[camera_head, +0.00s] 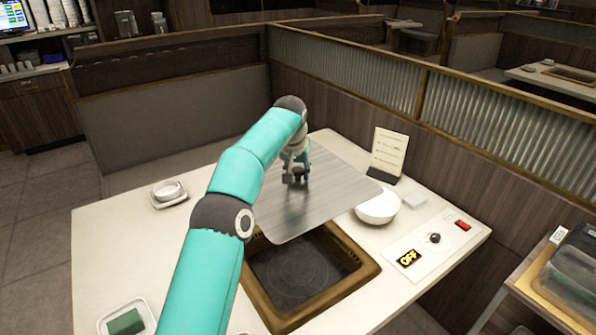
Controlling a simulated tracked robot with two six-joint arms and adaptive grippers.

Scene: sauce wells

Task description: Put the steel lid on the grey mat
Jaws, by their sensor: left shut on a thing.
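The steel lid (335,185) is a flat, brushed rectangular plate over the back part of the white table. Its front edge overlaps the back of a dark square well with a bronze frame (365,272). My left gripper (296,180) is shut on the lid near its middle; the grip itself is small and partly dark. I cannot tell how high the lid is above the table. I cannot make out a grey mat; the lid or my left arm may hide it. My right gripper is not in view.
A white bowl (378,208) stands close to the lid's right edge, by a menu stand (387,153). Small dishes sit at the left (169,194) and front left (127,321). The left tabletop is mostly clear.

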